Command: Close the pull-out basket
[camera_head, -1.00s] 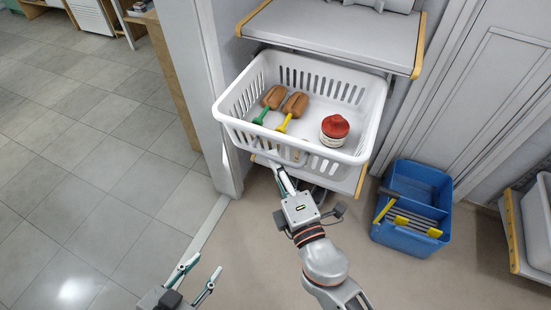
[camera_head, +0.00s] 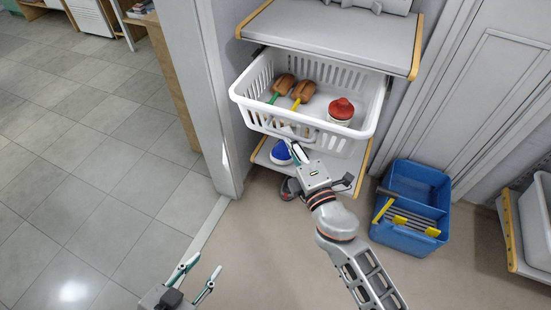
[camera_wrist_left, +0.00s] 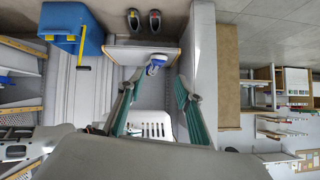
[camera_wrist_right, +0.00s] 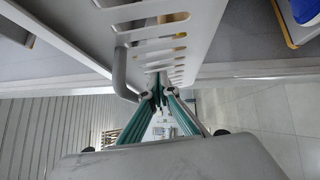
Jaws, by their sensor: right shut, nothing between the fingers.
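The pull-out basket (camera_head: 255,112) is white and slotted, and juts partway out of the grey shelf unit. Two brown-headed tools with green and yellow handles (camera_head: 299,93) and a red-topped white item (camera_head: 341,110) lie in it. My right gripper (camera_head: 288,144) is shut and empty, its tips at the basket's front wall beside the grey handle (camera_wrist_right: 122,72). The basket's slotted wall (camera_wrist_right: 205,40) fills the top of the right wrist view; contact is hard to tell. My left gripper (camera_head: 206,276) is open and empty over the floor, away from the basket; its spread fingers show in the left wrist view (camera_wrist_left: 160,98).
A blue bucket (camera_head: 408,235) with a yellow-handled tool stands on the floor to the right. A blue item (camera_head: 281,153) sits on the lower shelf under the basket. A grey shelf (camera_head: 330,40) is above. Open floor lies left.

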